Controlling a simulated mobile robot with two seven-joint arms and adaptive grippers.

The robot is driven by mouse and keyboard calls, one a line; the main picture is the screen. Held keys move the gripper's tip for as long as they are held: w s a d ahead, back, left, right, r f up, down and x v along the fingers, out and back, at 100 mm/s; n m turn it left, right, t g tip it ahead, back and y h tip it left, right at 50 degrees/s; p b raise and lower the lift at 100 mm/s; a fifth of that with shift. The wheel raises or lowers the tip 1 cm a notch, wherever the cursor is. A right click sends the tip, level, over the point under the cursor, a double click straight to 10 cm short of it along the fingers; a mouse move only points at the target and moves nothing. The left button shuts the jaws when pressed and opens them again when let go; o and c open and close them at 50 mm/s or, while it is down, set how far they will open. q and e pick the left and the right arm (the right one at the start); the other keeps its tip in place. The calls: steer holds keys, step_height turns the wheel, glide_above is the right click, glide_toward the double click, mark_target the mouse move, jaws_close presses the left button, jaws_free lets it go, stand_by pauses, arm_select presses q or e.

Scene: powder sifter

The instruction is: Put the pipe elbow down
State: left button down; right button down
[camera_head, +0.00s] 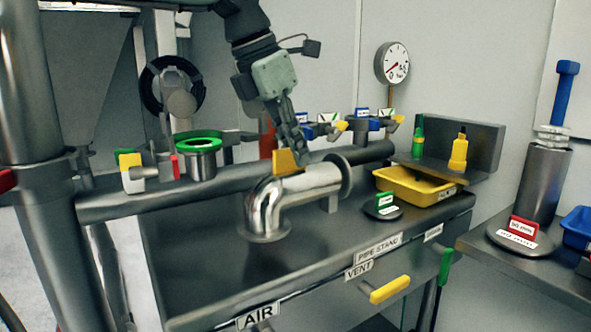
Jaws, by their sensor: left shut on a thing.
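The shiny metal pipe elbow (268,206) is at the middle of the dark workbench (200,270). One flanged end faces down at the bench top, and the other flange faces right and back. I cannot tell whether the lower flange touches the bench. A yellow tab (286,163) sticks up from the top of the elbow. My left gripper (302,154) reaches down from above and is shut on the elbow at this tab; its fingers partly hide the contact. My right gripper is not in view.
A thick grey horizontal pipe (140,203) runs behind the elbow. A yellow tray (415,188) and a round base with a green tag (385,205) are to the right. A yellow handle (390,289) juts from the bench front. The bench's front left top is clear.

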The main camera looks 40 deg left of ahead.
mark_target(294, 169)
arm_select(q)
steer(key=shift+w+f, duration=0.15)
steer(key=shift+f, duration=1.85)
steer(key=c, duration=1.6)
jaws_free()
steer(key=shift+f, duration=0.1)
steer(key=shift+c, duration=0.2)
steer(key=v, duration=1.2)
